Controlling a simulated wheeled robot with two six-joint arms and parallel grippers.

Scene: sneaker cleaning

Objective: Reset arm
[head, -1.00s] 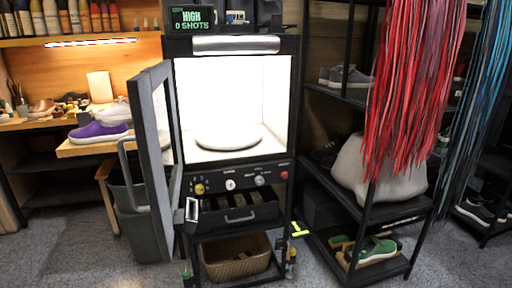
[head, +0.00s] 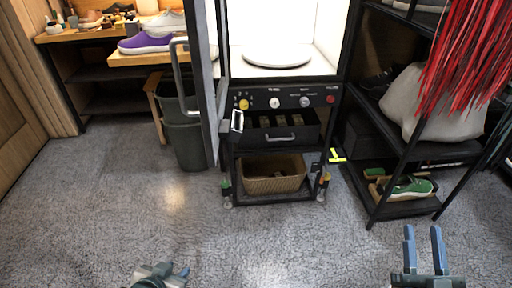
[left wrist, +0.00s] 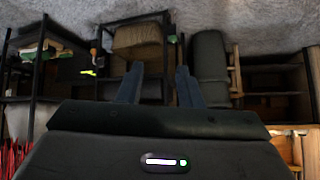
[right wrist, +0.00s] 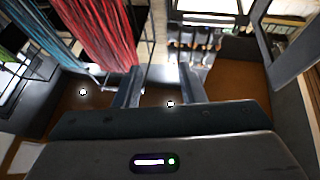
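My left gripper (head: 175,270) shows at the bottom edge of the head view, low over the grey floor. In the left wrist view its two fingers (left wrist: 160,68) stand apart with nothing between them. My right gripper (head: 423,232) is at the bottom right of the head view, its two blue-grey fingers pointing up in the picture. The right wrist view shows its fingers (right wrist: 159,68) apart and empty. Both grippers are open and touch nothing that I can see.
The black cabinet's door (head: 203,80) stands open, with a white round turntable (head: 276,57) inside. A wicker basket (head: 273,174) sits below. A purple sneaker (head: 146,43) is on the left bench, a green one (head: 408,188) on the right rack. The front floor is clear.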

